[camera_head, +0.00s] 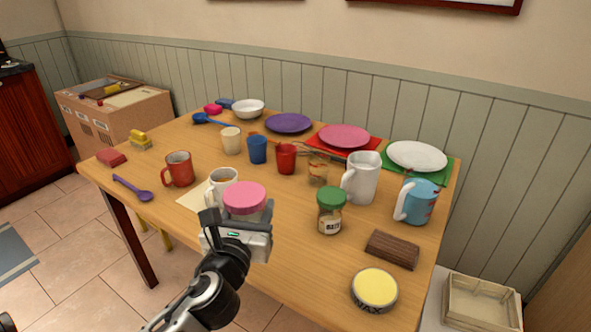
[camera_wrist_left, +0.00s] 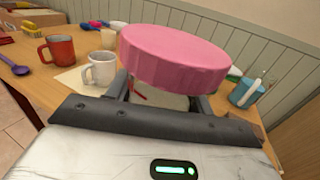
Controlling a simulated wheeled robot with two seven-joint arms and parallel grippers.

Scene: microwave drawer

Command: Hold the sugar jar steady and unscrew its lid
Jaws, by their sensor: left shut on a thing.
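The sugar jar has a wide pink lid (camera_head: 245,197), which sits on top of it near the table's front edge in the head view. The lid (camera_wrist_left: 174,57) fills the upper middle of the left wrist view. The jar's pale body (camera_wrist_left: 158,98) shows under the lid between the fingers, mostly hidden by the gripper. My left gripper (camera_head: 241,214) is shut around the body, just below the lid. The jar looks upright; I cannot tell whether its base touches the table. My right gripper is in neither view.
A white mug (camera_head: 223,187) stands close behind the jar on the left. A green-lidded jar (camera_head: 330,211) stands to the right, with a brown block (camera_head: 392,250) and a yellow wax tin (camera_head: 375,289) beyond. Cups, a white pitcher (camera_head: 360,178) and plates stand farther back.

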